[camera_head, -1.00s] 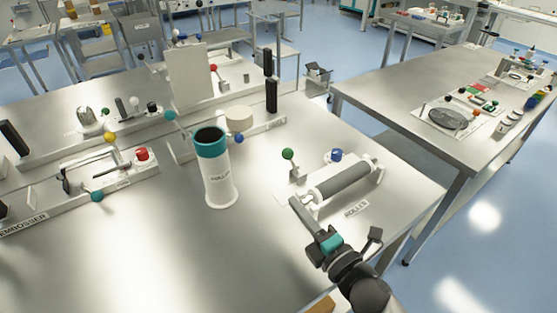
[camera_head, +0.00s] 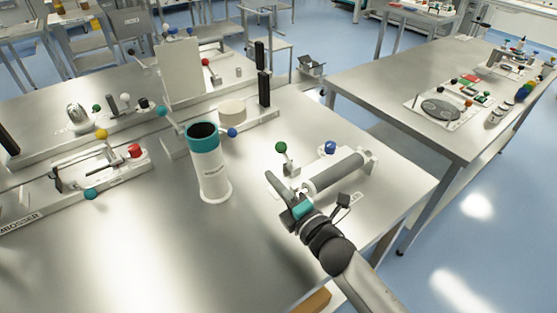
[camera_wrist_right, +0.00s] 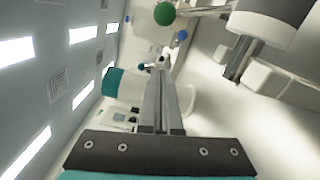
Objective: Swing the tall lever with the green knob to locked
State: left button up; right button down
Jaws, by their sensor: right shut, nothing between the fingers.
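The lever with the green knob (camera_head: 281,147) stands at the left end of the grey roller unit (camera_head: 336,173) in the head view. Its stem rises from a small white block and leans slightly left. The green knob also shows at the top of the right wrist view (camera_wrist_right: 165,13). My right gripper (camera_head: 269,178) is shut and empty. Its fingertips are left of the lever's base and below the knob in the head view. In the wrist view the shut fingers (camera_wrist_right: 163,72) appear apart from the knob. My left gripper is not in view.
A white cylinder with a teal top (camera_head: 209,165) stands left of my right gripper. A blue knob (camera_head: 330,147) sits behind the roller. The embosser unit (camera_head: 100,170) is at the left. Another table (camera_head: 400,100) stands at the right.

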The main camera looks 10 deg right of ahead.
aim_at(285, 157)
jog(key=w, duration=0.1)
jog(key=w+d, duration=0.1)
jog(key=w, duration=0.1)
jog(key=w+d, duration=0.1)
jog(key=w, duration=0.1)
jog(key=shift+w+d+r, duration=0.1)
jog(key=shift+w+r, duration=0.05)
jog(key=shift+r, duration=0.25)
jog(key=shift+r+p, duration=0.1)
jog(key=shift+p, duration=0.25)
jog(key=shift+w+d+r+m, duration=0.15)
jog(key=shift+d+m, duration=0.1)
jog(key=shift+m, duration=0.15)
